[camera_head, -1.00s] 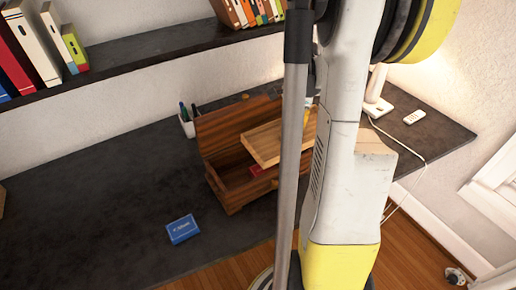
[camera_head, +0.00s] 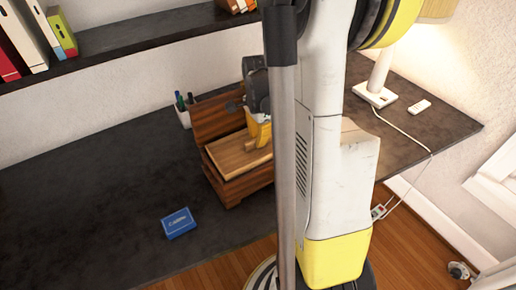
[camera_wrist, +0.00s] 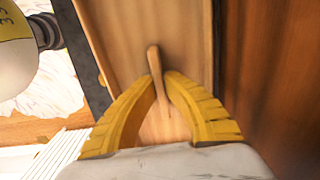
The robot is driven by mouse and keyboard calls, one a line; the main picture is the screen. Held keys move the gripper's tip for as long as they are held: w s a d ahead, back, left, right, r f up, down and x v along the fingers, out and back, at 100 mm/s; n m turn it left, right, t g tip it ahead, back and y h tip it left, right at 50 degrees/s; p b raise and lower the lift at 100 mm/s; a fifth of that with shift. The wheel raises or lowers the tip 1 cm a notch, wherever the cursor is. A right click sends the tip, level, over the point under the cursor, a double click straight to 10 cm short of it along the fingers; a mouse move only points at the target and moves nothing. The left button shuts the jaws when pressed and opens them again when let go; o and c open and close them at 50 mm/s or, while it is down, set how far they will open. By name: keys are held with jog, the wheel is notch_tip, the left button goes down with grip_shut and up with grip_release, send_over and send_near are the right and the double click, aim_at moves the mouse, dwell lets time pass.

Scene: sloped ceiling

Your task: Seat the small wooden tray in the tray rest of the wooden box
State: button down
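The small wooden tray (camera_head: 238,160) lies level over the top opening of the open wooden box (camera_head: 238,189), covering its inside. It looks settled within the box walls, but my arm hides its right end, so I cannot tell whether it is fully down there. The box's raised lid (camera_head: 212,121) stands behind it. My gripper (camera_head: 261,141) is low over the tray. In the wrist view my gripper (camera_wrist: 159,78) has its yellow fingers close on both sides of the tray's thin upright handle (camera_wrist: 155,62), apparently shut on it.
A blue card box (camera_head: 178,223) lies on the dark desk (camera_head: 110,200) left of the wooden box. A pen cup (camera_head: 183,115) stands just behind the box. A lamp (camera_head: 377,92) and a remote (camera_head: 420,106) are at the right. A bookshelf (camera_head: 110,53) runs above.

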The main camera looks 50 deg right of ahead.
jog(key=shift+f+b, duration=0.65)
jog(key=shift+f, duration=1.15)
jog(key=shift+f, duration=0.2)
jog(key=c, duration=1.6)
grip_release()
jog(key=shift+r, duration=0.1)
notch_tip(320, 180, up, 12)
jog(key=p, duration=0.4)
jog(key=shift+a+r, duration=0.1)
jog(key=shift+r, duration=0.1)
jog(key=s+a+r+n+t, duration=0.1)
jog(key=a+r+n+t, duration=0.1)
jog(key=a+n, duration=0.5)
jog(key=s+a+r+n+t, duration=0.2)
jog(key=a+r+n, duration=0.1)
jog(key=a+n, duration=0.4)
jog(key=s+a+r+n+t, duration=0.2)
jog(key=a+n, duration=0.4)
jog(key=a, duration=0.5)
jog(key=shift+s+a+r+n+t, duration=0.1)
jog(key=shift+s+r+n+t, duration=0.1)
jog(key=shift+r+t, duration=0.15)
jog(key=shift+s+a+r+n+t, duration=0.1)
jog(key=shift+r+n+t, duration=0.15)
jog(key=shift+r, duration=0.15)
